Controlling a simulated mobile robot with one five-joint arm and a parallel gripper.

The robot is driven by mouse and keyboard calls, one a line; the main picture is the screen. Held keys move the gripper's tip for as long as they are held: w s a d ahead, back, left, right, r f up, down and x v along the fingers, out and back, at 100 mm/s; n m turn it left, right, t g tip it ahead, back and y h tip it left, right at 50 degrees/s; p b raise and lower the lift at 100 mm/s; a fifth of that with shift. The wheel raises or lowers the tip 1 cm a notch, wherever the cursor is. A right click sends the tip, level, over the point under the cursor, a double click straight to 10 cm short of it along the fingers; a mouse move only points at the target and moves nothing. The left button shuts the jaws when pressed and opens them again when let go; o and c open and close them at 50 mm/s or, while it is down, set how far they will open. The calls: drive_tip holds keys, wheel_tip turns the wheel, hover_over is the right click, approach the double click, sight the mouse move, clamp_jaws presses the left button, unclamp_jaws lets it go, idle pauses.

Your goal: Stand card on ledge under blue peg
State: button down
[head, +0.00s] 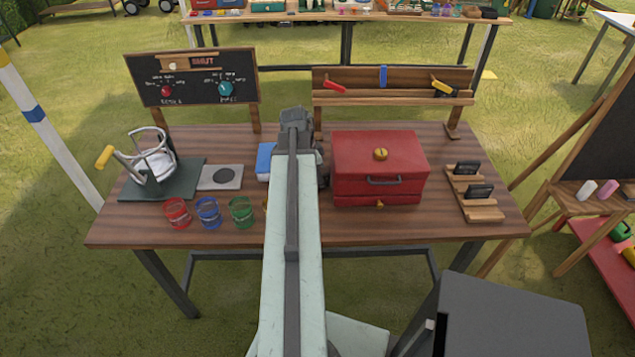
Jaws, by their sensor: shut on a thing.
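The wooden ledge (410,100) runs along the front of a raised board at the back right of the table. The blue peg (383,75) stands upright at the middle of that board, and the ledge below it looks bare. Two dark cards stand in a stepped wooden rack at the right, a rear card (467,168) and a front card (480,191). My gripper (296,117) is over the back middle of the table, left of the ledge. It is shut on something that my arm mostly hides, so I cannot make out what.
A red box (380,160) stands right of my arm, in front of the ledge. A red peg (335,86) and a yellow peg (445,89) flank the blue one.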

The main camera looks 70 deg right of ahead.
drive_tip(key=shift+r, duration=0.1)
wheel_tip(320, 180, up, 18)
drive_tip(key=p, duration=1.8)
